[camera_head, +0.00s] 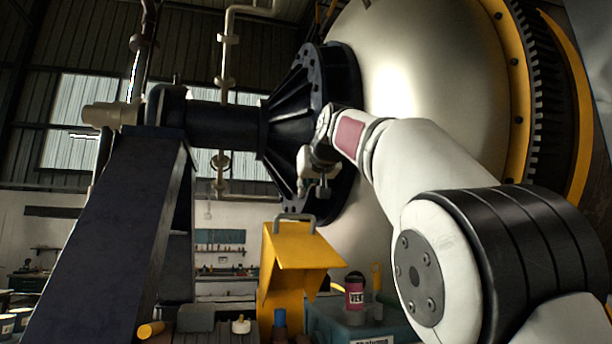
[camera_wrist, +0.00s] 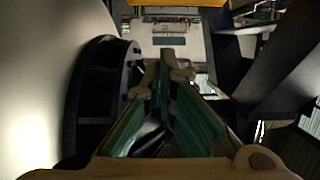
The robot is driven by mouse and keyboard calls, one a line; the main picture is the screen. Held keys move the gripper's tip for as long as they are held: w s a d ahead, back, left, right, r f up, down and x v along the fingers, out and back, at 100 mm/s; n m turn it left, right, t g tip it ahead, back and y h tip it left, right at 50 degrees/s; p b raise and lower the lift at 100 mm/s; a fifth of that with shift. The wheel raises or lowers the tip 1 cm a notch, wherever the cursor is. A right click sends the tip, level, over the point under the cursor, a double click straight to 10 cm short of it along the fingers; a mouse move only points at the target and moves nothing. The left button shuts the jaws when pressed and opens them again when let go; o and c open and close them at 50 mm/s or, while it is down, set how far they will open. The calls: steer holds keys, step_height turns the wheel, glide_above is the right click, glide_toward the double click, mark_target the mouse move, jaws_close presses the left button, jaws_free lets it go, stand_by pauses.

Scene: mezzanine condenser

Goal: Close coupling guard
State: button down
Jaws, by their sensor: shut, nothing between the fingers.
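The coupling guard (camera_head: 300,248) is a yellow sheet-metal cover in the lower middle of the head view. Its upper panel slopes out over a dark gap, so it looks raised. A grey handle (camera_head: 295,219) stands at its top edge. My gripper (camera_head: 313,188) is above the handle, apart from it, in front of the dark flanged cone. In the wrist view my gripper (camera_wrist: 165,78) shows shut and empty, its fingers close together. A yellow strip (camera_wrist: 180,3) at the top edge of the wrist view may be the guard; I cannot tell.
A large pale drum (camera_head: 430,60) and dark ribbed cone (camera_head: 290,105) stand close behind my arm. A dark slanted support (camera_head: 110,230) is at left. A teal bin (camera_head: 390,325) with a pink-labelled bottle (camera_head: 354,292) and a yellow cylinder (camera_head: 151,330) are low in front.

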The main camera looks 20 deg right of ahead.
mark_target(306, 215)
steer(key=shift+s+f+p, duration=0.2)
steer(key=shift+f+p, duration=0.15)
steer(key=shift+f, duration=0.6)
steer(key=shift+s+f+p, duration=0.15)
steer(key=shift+f+p, duration=0.15)
steer(key=shift+f, duration=0.65)
steer(key=shift+f+b, duration=0.1)
steer(key=shift+b, duration=0.25)
